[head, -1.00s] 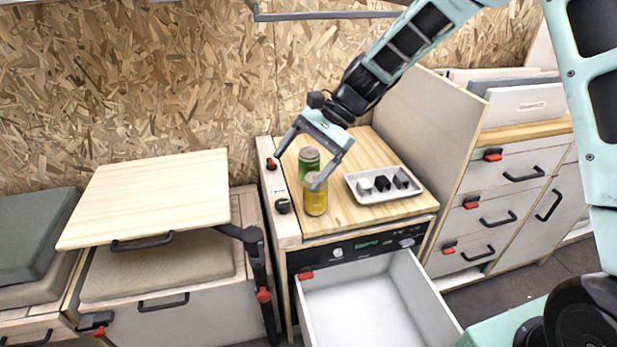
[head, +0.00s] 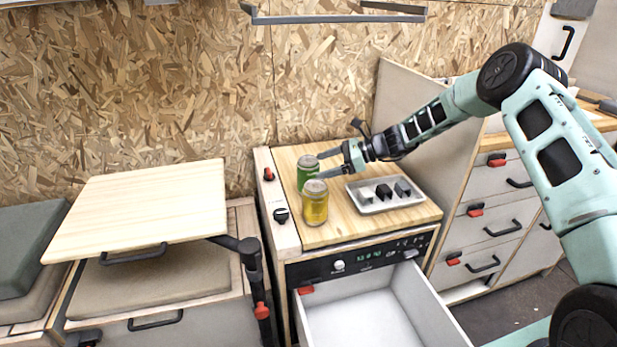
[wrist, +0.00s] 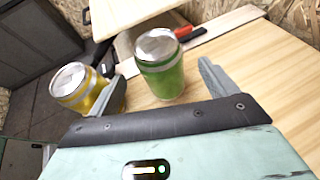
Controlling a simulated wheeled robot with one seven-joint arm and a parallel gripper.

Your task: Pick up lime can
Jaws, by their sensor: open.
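The green lime can (head: 307,174) stands upright on the wooden counter top (head: 345,232). A yellow can (head: 315,204) stands just in front of it. My gripper (head: 319,165) is low and level to the right of the lime can, its fingers pointing left. In the wrist view the lime can (wrist: 160,66) stands ahead of my open gripper (wrist: 164,82), between the lines of the two fingers. The yellow can (wrist: 80,88) is just outside the left finger, partly behind it. Nothing is held.
A white tray (head: 408,200) with small dark and white pieces lies on the counter right of the cans, below my gripper. An open drawer (head: 360,322) juts out under the counter. A raised wooden flap (head: 140,210) is at the left.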

